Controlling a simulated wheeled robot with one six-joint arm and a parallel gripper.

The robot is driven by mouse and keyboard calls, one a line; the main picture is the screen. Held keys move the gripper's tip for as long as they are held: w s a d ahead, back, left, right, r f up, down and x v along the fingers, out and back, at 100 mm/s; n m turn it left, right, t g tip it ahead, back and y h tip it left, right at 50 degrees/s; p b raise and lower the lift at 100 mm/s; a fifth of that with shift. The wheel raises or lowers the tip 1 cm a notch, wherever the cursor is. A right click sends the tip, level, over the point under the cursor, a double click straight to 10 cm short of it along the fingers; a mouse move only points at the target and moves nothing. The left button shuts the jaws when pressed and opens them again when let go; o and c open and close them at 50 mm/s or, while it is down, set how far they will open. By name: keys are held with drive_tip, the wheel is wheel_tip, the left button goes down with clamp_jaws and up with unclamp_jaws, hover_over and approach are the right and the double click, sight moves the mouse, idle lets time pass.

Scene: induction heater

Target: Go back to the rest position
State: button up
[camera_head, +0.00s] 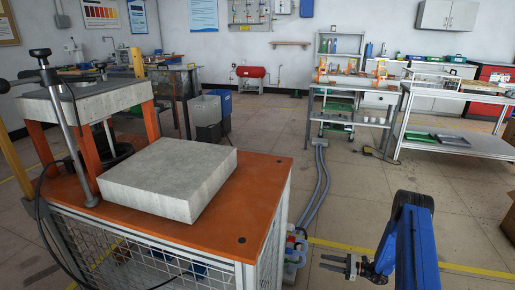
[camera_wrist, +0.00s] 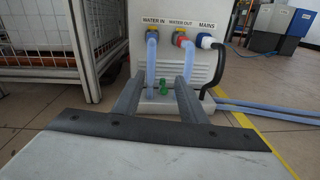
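My gripper (camera_head: 334,263) hangs at the end of my blue arm at the lower right of the head view, in free air right of the orange-topped cart (camera_head: 255,195). In the wrist view its two dark fingers (camera_wrist: 160,88) point forward, parallel with a clear gap between them. Nothing is held. Ahead of the fingers stands a pale unit (camera_wrist: 195,65) labelled WATER IN, WATER OUT and MAINS. Two bluish hoses and a black cable plug into it. Small green fittings (camera_wrist: 163,84) show between the fingers, lower on the unit.
A grey slab (camera_head: 172,175) lies on the cart. Beside it, a raised grey plate (camera_head: 85,100) stands on orange legs. Hoses (camera_head: 320,180) run across the floor from the cart's right side. Tables (camera_head: 450,140) stand at the right. The tiled floor between is mostly open.

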drive_tip(key=s+a+r+n+g+h, duration=0.1)
drive_tip(key=s+a+r+n+g, duration=0.15)
drive_tip(key=r, duration=0.75)
drive_tip(key=s+a+r+n+g+h, duration=0.1)
drive_tip(key=a+r+n+g, duration=0.2)
drive_tip(key=r, duration=0.8)
drive_tip(key=s+a+r+n+g+h, duration=0.1)
drive_tip(key=s+a+r+n+g, duration=0.2)
drive_tip(key=r, duration=0.7)
drive_tip(key=s+a+r+n+h, duration=0.3)
drive_tip(key=s+r+n+h, duration=0.35)
drive_tip(key=s+r, duration=0.9)
drive_tip(key=s+d+r+n+t+h, duration=0.2)
drive_tip(key=s+r+n+t+h, duration=0.1)
drive_tip(key=s, duration=0.9)
drive_tip(key=s+d+r+n+t+h, duration=0.2)
drive_tip(key=s+r, duration=0.6)
drive_tip(key=s, duration=0.5)
drive_tip(key=shift+d+r+n+t+h, duration=0.15)
drive_tip(key=shift+n+t+h, duration=0.8)
drive_tip(key=shift+n, duration=0.55)
